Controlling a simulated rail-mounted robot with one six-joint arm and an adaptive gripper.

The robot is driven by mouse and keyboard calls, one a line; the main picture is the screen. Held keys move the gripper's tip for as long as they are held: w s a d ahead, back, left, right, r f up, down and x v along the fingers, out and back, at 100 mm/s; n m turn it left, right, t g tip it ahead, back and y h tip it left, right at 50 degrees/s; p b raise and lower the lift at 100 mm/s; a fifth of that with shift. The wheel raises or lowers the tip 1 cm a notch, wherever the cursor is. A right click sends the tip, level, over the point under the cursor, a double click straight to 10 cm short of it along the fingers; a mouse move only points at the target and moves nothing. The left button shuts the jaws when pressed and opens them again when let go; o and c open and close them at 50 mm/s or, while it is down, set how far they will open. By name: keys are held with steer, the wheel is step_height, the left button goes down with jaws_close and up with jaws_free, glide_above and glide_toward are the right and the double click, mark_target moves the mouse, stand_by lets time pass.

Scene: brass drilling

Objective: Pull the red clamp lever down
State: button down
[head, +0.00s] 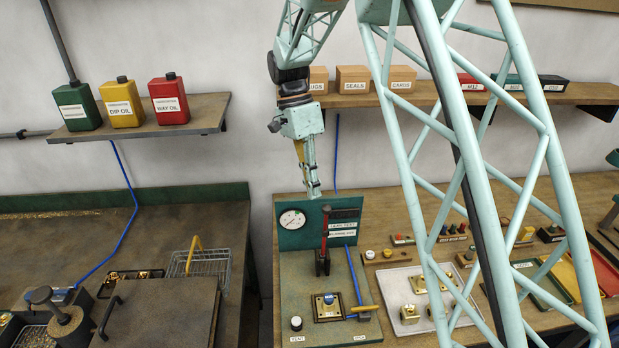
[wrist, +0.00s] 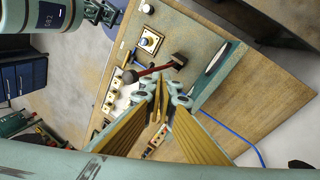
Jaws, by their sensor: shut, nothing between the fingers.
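My gripper (head: 314,193) points down just above and slightly left of the lever's top in the head view. Its fingers (wrist: 163,98) are shut and empty, and appear apart from the lever. A brass part with a blue centre (head: 327,304) sits on a plate in front of the lever.
A green panel with a gauge (head: 291,220) stands behind the lever. A white tray (head: 395,277) with brass parts is further right. A wire basket (head: 208,264) is at left.

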steer(key=shift+s+d, duration=0.45)
steer(key=shift+s, duration=0.2)
steer(key=shift+s+d, duration=0.45)
steer(key=shift+s, duration=0.15)
steer(key=shift+s, duration=0.25)
